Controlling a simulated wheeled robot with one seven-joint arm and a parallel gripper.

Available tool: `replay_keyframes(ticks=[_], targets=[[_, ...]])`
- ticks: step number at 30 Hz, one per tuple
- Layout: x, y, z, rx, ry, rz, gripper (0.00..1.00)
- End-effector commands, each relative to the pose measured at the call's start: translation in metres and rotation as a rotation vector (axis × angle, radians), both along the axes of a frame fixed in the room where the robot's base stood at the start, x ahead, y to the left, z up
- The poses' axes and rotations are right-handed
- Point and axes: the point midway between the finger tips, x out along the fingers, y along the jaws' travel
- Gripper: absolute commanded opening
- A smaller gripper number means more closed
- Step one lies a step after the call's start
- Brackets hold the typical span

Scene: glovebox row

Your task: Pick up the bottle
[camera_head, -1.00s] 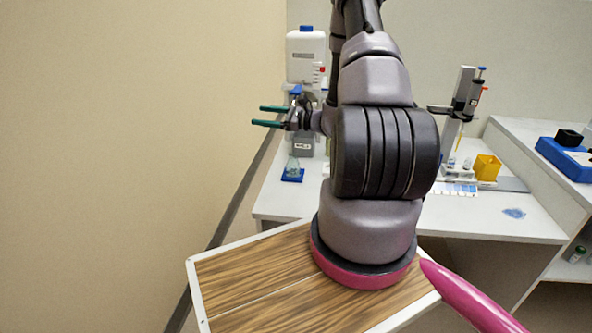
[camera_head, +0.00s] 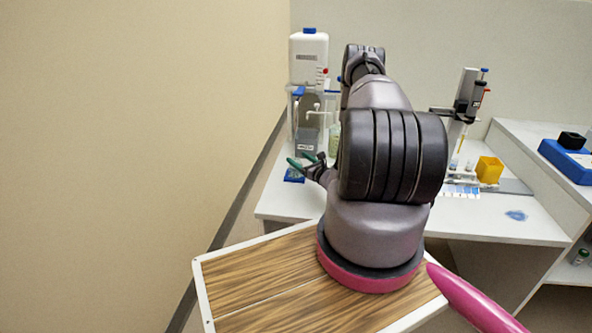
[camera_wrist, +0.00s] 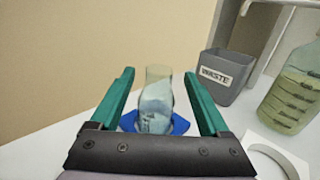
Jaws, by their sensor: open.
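A clear glass bottle (camera_wrist: 156,100) with pale contents stands upright on a blue pad (camera_wrist: 180,124) in the wrist view. My gripper (camera_wrist: 159,74) is open, with one teal finger on each side of the bottle in that view. No contact shows, and how deep the bottle sits between the fingers is hard to tell. In the head view my gripper (camera_head: 299,159) is low over the blue pad (camera_head: 294,176) and mostly hides the bottle there.
A grey WASTE bin (camera_wrist: 220,76) and a graduated bottle of yellowish liquid (camera_wrist: 293,98) stand to the right. A white dispenser (camera_head: 309,58) stands behind. A yellow holder (camera_head: 489,169) is farther right. The wall borders the bench's left side.

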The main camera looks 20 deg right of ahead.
Motion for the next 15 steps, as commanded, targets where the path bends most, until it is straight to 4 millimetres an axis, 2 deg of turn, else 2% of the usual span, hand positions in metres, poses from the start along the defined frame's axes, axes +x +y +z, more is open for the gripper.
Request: replay_keyframes(ticks=[10,15], targets=[[0.042,0.009,0.002,-0.003,-0.002,0.003,0.80],[0.053,0.011,0.002,-0.001,0.000,0.001,0.80]])
